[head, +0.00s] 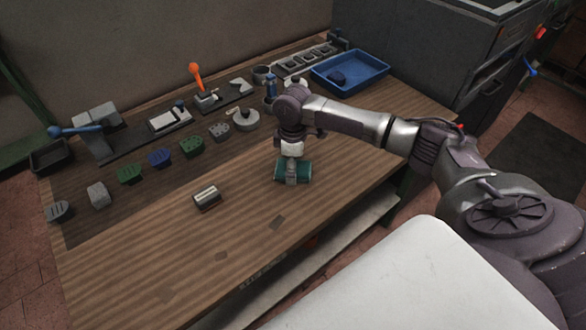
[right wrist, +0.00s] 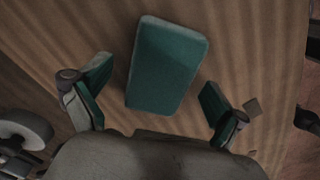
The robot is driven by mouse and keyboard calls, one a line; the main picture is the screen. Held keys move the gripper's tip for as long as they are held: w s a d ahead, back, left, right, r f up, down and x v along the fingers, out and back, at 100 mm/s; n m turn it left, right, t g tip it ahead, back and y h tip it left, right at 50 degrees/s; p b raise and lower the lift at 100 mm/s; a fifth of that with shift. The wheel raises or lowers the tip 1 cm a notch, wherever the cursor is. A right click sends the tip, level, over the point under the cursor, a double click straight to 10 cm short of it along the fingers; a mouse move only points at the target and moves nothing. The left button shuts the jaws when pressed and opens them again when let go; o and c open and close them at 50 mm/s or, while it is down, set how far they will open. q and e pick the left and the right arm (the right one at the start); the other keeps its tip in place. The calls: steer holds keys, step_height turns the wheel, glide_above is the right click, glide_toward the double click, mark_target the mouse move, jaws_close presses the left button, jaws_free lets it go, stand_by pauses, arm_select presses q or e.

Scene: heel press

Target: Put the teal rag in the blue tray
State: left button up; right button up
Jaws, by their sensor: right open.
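The teal rag (head: 304,171) lies on the wooden workbench as a compact block near its front right edge. In the right wrist view, the rag (right wrist: 166,65) shows between my fingers, with a gap on each side. My right gripper (head: 291,174) points down over it, open. The gripper's spread fingers also show in the right wrist view (right wrist: 155,82). My left gripper is out of view.
Several coloured pads (head: 160,157) and metal fixtures (head: 170,120) line the back and left of the bench. An orange-handled press (head: 197,80) stands behind. A small grey-topped block (head: 207,197) lies left of the rag. The front middle of the bench (head: 150,250) is mostly clear.

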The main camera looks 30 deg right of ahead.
steer(key=c, duration=1.2)
